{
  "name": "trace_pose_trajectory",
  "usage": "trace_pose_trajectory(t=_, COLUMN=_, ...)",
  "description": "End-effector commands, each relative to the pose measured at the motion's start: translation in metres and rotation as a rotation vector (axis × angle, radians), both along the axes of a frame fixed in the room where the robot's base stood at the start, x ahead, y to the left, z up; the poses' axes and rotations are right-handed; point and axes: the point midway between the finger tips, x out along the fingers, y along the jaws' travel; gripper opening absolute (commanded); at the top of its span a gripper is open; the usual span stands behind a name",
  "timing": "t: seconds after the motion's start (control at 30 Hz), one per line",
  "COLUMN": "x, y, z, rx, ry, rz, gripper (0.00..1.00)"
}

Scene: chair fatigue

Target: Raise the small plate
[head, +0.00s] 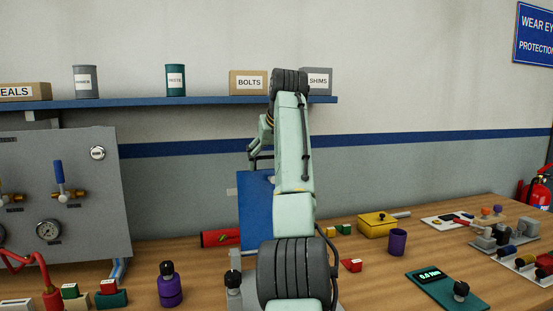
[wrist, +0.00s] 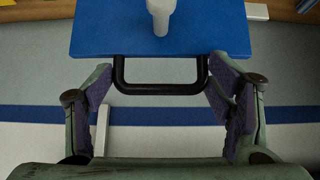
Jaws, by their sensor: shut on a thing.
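The small plate is a blue flat panel (head: 257,212) standing upright behind my arm in the head view, partly hidden by it. In the wrist view the blue plate (wrist: 105,28) spans the top, with a black U-shaped handle (wrist: 160,89) on its near edge. My gripper (wrist: 162,85) has one purple-padded finger at each side of the handle and is shut on it across its width. In the head view my gripper (head: 256,160) is at the plate's top edge, mostly hidden by my arm. A pale rod with a rounded end (wrist: 161,14) shows over the plate.
The wooden bench (head: 385,285) holds a gauge panel (head: 75,180) at left, a red cylinder (head: 220,238), a yellow box (head: 377,225), a purple cup (head: 397,242) and a green display unit (head: 445,288). A blue shelf (head: 200,102) with cans and boxes runs behind my arm.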

Motion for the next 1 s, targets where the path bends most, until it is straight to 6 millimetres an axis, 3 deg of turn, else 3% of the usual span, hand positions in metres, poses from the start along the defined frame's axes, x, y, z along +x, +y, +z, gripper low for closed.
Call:
trace_pose_trajectory(t=0.57, x=-0.0015, y=0.0009, z=0.0056, rx=-0.01, ry=0.006, rz=-0.008, gripper=0.24)
trace_pose_trajectory(t=0.6, x=-0.0015, y=0.0009, z=0.0056, rx=-0.01, ry=0.007, rz=-0.008, gripper=0.76)
trace_pose_trajectory(t=0.7, x=-0.0015, y=0.0012, z=0.0045, rx=-0.01, ry=0.009, rz=-0.008, gripper=0.82)
trace_pose_trajectory(t=1.0, x=-0.0021, y=0.0028, z=0.0021, rx=-0.008, ry=0.016, rz=-0.003, gripper=0.82)
